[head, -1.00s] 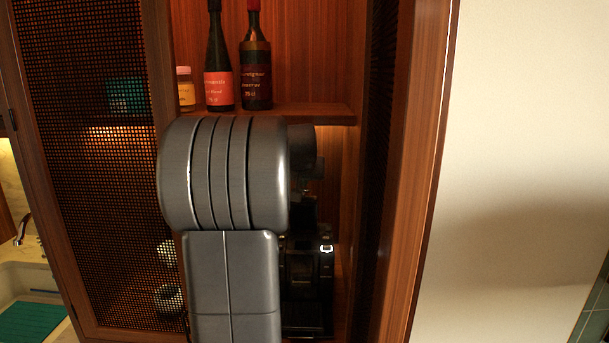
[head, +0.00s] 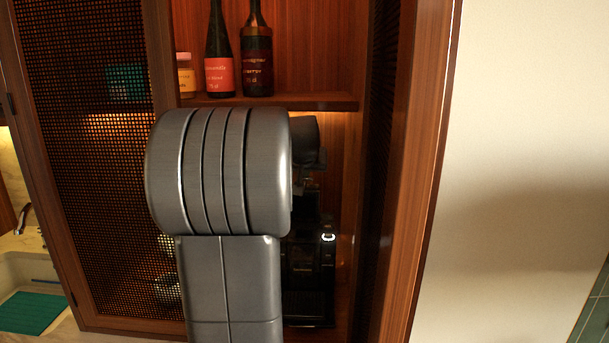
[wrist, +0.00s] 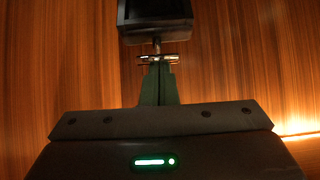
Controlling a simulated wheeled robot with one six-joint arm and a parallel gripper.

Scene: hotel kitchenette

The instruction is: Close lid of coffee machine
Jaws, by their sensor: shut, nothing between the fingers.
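The black coffee machine (head: 308,285) stands inside the cabinet, below the shelf, in the head view. A small white light glows on its front. My grey arm covers its left part, and its raised lid cannot be clearly made out there. In the wrist view, a dark framed panel (wrist: 155,12), seemingly the machine's lid, is at the top edge, straight ahead of the fingertips. My gripper (wrist: 157,62) is shut and empty, with its tips just below that panel in the picture. Whether they touch it cannot be told. The gripper's tips are not clearly visible in the head view.
A wooden shelf (head: 330,102) above the machine holds two dark bottles (head: 257,60) and a small jar (head: 185,75). A mesh cabinet door (head: 85,190) stands at the left, and a wooden side panel (head: 420,170) bounds the right. Room around the arm is narrow.

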